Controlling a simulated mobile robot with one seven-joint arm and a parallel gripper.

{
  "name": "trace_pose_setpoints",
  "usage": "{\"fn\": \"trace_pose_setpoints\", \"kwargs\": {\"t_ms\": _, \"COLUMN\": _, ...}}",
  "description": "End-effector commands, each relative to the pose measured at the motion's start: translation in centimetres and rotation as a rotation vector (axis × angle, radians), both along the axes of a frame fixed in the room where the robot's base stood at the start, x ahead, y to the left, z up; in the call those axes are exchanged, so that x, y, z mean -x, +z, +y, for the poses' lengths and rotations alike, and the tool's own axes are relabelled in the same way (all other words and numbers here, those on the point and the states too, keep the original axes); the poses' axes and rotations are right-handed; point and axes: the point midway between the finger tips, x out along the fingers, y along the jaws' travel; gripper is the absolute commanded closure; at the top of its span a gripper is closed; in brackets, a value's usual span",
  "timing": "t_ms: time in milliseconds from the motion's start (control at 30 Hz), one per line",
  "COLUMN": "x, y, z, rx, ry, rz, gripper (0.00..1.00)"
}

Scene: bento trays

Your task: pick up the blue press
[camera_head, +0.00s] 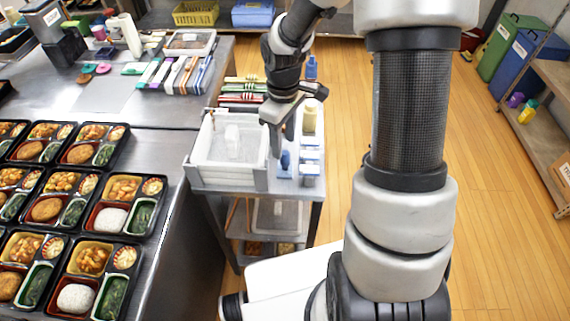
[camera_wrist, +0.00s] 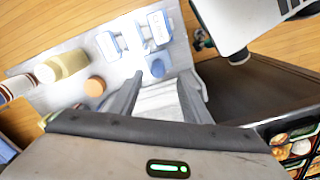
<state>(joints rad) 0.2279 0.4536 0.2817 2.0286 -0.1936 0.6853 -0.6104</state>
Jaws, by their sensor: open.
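My gripper (camera_head: 282,146) points down over the cart, close to the press. Its fingers (camera_wrist: 160,88) are apart with nothing seen held between them. I cannot tell from these views how high the fingertips are above the cart top, or whether they touch the press.
A white open-topped bin (camera_head: 190,172) fills the cart's left side. Small white-and-blue boxes (camera_head: 309,170) stand right of the press. A yellowish bottle (camera_head: 309,119) and a blue bottle (camera_head: 311,68) stand farther back. Bento trays (camera_head: 160,208) cover the counter at left.

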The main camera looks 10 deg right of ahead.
Motion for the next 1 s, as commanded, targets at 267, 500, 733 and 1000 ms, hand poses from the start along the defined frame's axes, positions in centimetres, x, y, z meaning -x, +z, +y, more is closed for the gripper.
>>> {"fn": "trace_pose_setpoints", "kwargs": {"t_ms": 267, "x": 0.0, "y": -2.2, "z": -0.1, "rx": 0.000, "ry": -0.001, "rz": 0.001, "gripper": 0.57}}
{"fn": "trace_pose_setpoints", "kwargs": {"t_ms": 500, "x": -0.1, "y": -5.8, "z": -0.4, "rx": -0.001, "ry": 0.001, "rz": 0.002, "gripper": 0.57}}
{"fn": "trace_pose_setpoints", "kwargs": {"t_ms": 733, "x": -0.2, "y": -6.7, "z": -0.4, "rx": 0.000, "ry": -0.002, "rz": -0.001, "gripper": 0.57}}
{"fn": "trace_pose_setpoints", "kwargs": {"t_ms": 1000, "x": -0.2, "y": -6.7, "z": -0.4, "rx": 0.000, "ry": -0.001, "rz": -0.001, "gripper": 0.80}}
